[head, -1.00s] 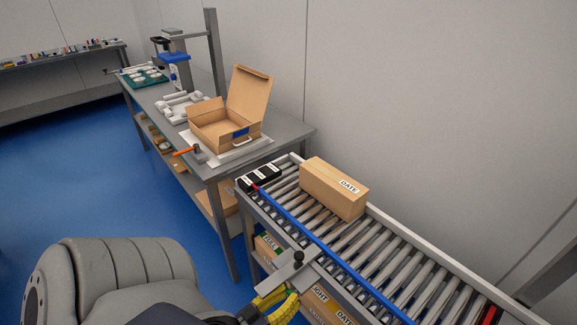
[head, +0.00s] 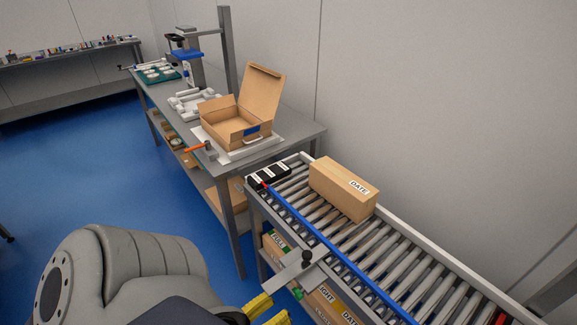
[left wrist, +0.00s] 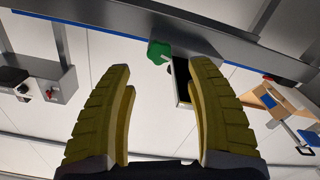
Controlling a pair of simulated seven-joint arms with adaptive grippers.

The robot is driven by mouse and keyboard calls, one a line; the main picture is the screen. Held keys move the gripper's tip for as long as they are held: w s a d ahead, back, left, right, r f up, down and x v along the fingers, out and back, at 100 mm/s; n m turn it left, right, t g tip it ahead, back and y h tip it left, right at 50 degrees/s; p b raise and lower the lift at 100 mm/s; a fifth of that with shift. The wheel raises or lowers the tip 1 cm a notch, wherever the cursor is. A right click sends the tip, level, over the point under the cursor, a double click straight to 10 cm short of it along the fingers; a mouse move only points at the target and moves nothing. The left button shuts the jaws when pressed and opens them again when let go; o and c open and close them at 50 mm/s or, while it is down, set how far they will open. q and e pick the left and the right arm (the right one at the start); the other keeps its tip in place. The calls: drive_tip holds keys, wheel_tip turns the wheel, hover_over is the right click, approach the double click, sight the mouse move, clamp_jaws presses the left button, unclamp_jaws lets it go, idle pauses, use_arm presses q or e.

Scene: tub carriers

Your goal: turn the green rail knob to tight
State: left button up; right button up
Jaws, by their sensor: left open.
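The green rail knob (left wrist: 158,52) shows in the left wrist view on the underside of the grey rail, between and beyond my fingertips. It has a pale mark on it. In the head view only a small green bit of it (head: 298,293) shows below the grey bracket plate (head: 285,274). My left gripper (head: 275,308) is open and empty, with yellow fingers, just below and left of the bracket in the head view. In the left wrist view its fingers (left wrist: 163,68) stand apart, with the knob not touched. My right gripper is not in view.
A black knob (head: 307,257) stands on the bracket. More cartons (head: 335,302) sit beneath. A bench (head: 285,134) holds an open box (head: 240,125).

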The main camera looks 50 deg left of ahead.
use_arm(q)
drive_tip(key=shift+s+a, duration=0.2)
drive_tip(key=shift+s, duration=2.45)
